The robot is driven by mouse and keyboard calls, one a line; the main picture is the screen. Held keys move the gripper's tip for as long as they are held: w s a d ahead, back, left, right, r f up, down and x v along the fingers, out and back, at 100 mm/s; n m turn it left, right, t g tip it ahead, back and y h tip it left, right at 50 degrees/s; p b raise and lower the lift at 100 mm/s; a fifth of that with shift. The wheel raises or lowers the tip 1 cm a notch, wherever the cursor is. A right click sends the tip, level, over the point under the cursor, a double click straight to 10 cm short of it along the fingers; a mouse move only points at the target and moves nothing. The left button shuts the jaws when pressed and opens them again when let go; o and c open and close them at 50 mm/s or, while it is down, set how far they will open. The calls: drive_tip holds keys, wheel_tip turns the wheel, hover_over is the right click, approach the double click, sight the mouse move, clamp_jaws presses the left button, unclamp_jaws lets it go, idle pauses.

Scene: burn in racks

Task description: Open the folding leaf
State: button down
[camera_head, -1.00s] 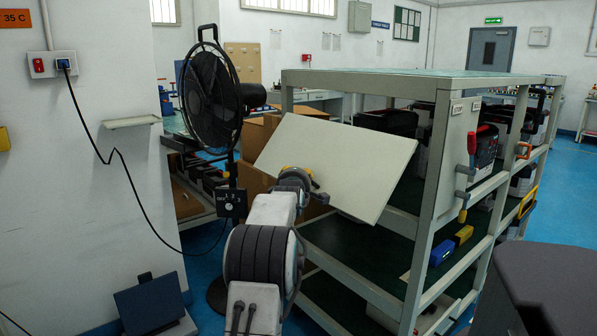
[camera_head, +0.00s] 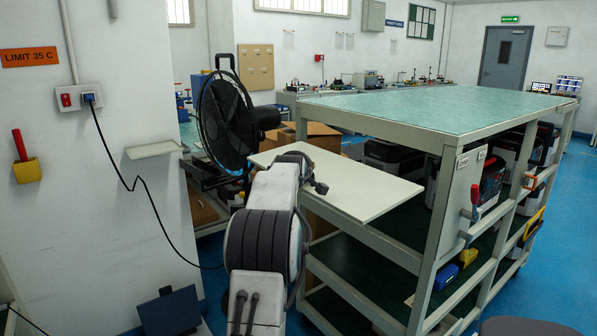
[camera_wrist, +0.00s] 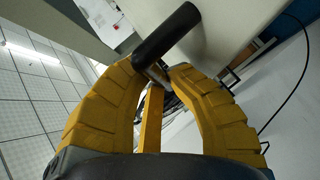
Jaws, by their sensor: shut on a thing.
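The folding leaf (camera_head: 365,187) is a pale flat panel on the near side of the rack (camera_head: 425,142). It stands out nearly level in the head view, a little below the green rack top. In the wrist view, the pale leaf (camera_wrist: 235,25) fills the upper middle. A black cylindrical handle (camera_wrist: 168,45) sits at the leaf's edge. My gripper (camera_wrist: 158,72) has its yellow ribbed fingers shut on this handle. In the head view my arm reaches to the leaf's left part and hides some of it; the fingers and handle are not clear there.
A black fan (camera_head: 226,115) stands close to the left of my arm. Cardboard boxes (camera_head: 318,140) lie behind the leaf. A wall shelf (camera_head: 153,150) and a hanging cable are at the left. Dark bins (camera_head: 393,160) fill the rack's upper shelf.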

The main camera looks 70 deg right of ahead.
drive_tip(key=shift+s+d+r+p, duration=0.1)
drive_tip(key=shift+s+r+p, duration=0.1)
drive_tip(key=shift+r+p, duration=0.2)
drive_tip(key=shift+s+d+r+p, duration=0.15)
drive_tip(key=shift+r+p, duration=0.1)
drive_tip(key=shift+r, duration=0.25)
drive_tip(key=shift+r, duration=0.2)
drive_tip(key=c, duration=1.7)
unclamp_jaws()
drive_tip(key=o, duration=0.3)
drive_tip(key=shift+s+d+f, duration=0.1)
drive_tip(key=shift+s+d, duration=0.1)
drive_tip(key=shift+w+a, duration=0.1)
drive_tip(key=shift+w, duration=0.05)
drive_tip(key=shift+a, duration=0.1)
drive_tip(key=shift+a, duration=0.55)
drive_tip(key=v, duration=1.1)
